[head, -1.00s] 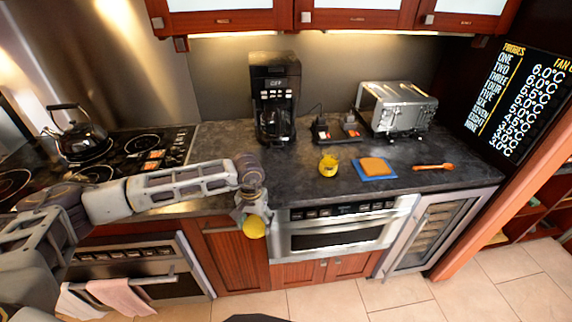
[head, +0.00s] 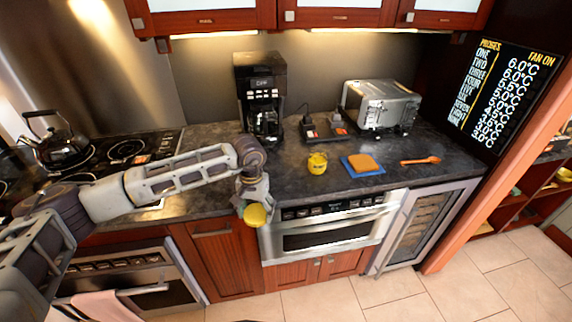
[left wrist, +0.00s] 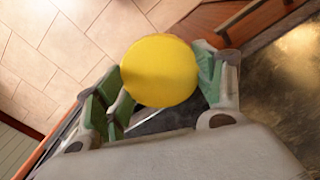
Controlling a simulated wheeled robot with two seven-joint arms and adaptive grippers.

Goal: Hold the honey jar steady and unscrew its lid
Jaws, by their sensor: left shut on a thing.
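The honey jar (head: 317,164), small and yellow, stands upright on the dark counter, left of the blue mat with the bread slice. Its top is too small to make out clearly. My left gripper (head: 254,203) is in front of the counter edge, to the left of the jar and apart from it. It is shut on a round yellow lid (head: 256,216), which hangs out over the floor side. In the left wrist view the lid (left wrist: 160,70) shows as a flat yellow disc between the green-padded fingers. My right gripper is not in view.
A blue mat (head: 351,171) with bread (head: 362,161) and an orange spoon (head: 421,160) lie right of the jar. The counter between coffee maker and jar is clear.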

